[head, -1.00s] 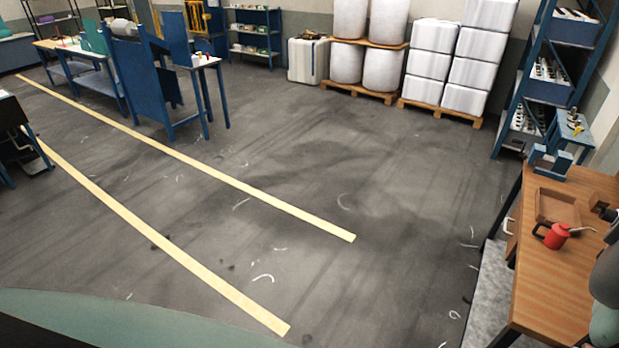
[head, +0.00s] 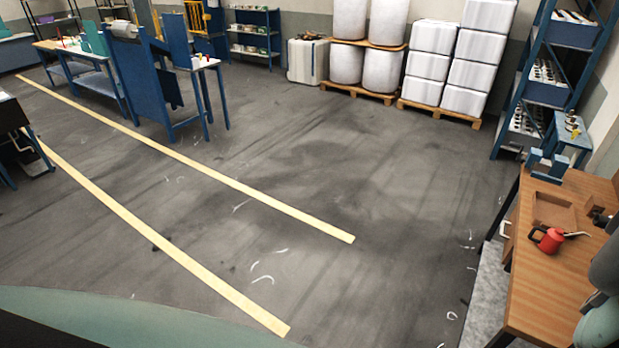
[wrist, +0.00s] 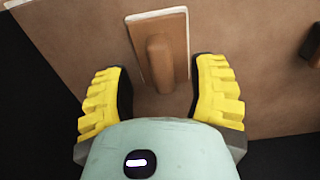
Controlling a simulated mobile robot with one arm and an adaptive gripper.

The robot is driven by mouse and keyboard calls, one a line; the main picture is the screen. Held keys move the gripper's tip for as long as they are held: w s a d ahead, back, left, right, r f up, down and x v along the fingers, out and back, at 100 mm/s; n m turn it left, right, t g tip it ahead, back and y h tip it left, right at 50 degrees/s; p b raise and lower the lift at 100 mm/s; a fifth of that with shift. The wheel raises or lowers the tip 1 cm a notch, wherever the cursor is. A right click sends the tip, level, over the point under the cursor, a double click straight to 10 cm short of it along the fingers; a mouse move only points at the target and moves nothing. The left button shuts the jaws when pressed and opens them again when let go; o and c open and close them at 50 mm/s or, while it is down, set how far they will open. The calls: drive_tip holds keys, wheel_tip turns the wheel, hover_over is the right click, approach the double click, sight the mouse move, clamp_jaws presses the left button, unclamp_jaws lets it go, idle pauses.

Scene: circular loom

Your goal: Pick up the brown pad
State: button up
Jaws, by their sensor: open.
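The brown pad (wrist: 178,35) shows in the wrist view as a flat rectangular piece with a pale edge and a raised rounded brown grip (wrist: 159,62) along its middle. It lies on a brown surface. My gripper (wrist: 160,72) is open, its two yellow ribbed fingers apart, one on each side of the grip's near end. I see no contact between fingers and grip. In the head view the fingers are not visible; only part of my arm shows at the right edge. I cannot make out the pad for certain there.
The wooden workbench (head: 555,290) at the right holds a red can (head: 552,240), a shallow brown tray (head: 553,210) and a dark item at its right edge. In the wrist view a dark object (wrist: 314,45) lies at the right edge. Open floor (head: 400,190) lies left of the bench.

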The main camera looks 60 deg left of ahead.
drive_tip(key=shift+f+p, duration=0.8)
drive_tip(key=shift+f, duration=0.3)
drive_tip(key=shift+w+a, duration=0.1)
clamp_jaws()
